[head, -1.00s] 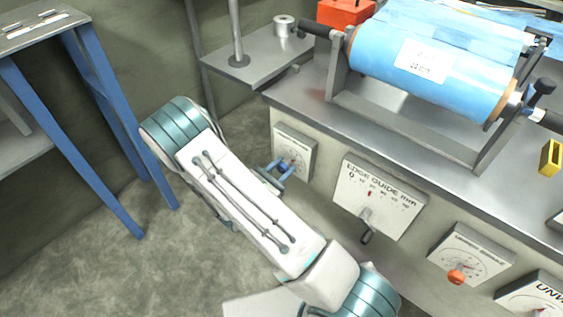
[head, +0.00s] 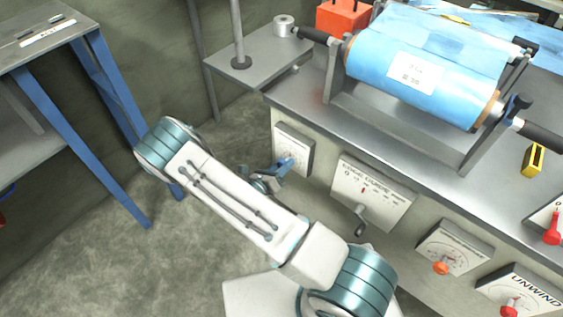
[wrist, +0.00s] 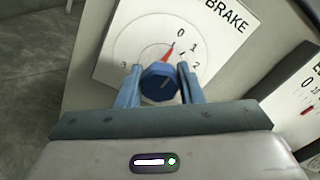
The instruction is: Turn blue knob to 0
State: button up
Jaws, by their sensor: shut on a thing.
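The blue knob (wrist: 160,84) sits on a white dial plate (wrist: 122,38) marked BRAKE, with the numbers 0, 1, 2 and 3. A red pointer (wrist: 168,53) by the knob points up and slightly right, close to the 0. My gripper (wrist: 159,78) has one blue finger on each side of the knob and is shut on it. In the head view the same plate (head: 304,155) is on the left end of the bench front. My gripper (head: 272,178) reaches it there, and the knob is small and partly hidden by the fingers.
An edge guide panel (head: 385,205) with a grey crank sits right of the dial. Panels with an orange knob (head: 441,268) and a red knob (head: 509,309) are farther right. A blue film roll (head: 420,75) is on the bench. A blue-legged table (head: 105,85) stands left.

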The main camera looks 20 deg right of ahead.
jog(key=shift+s+d+f+n, duration=0.15)
jog(key=shift+f+n, duration=0.05)
jog(key=shift+n, duration=0.2)
jog(key=o, duration=1)
jog(key=shift+c, duration=0.2)
jog(key=shift+r, duration=0.1)
jog(key=shift+a, duration=0.3)
jog(key=p+v, duration=0.1)
jog(key=v, duration=1.2)
jog(key=shift+s, duration=0.2)
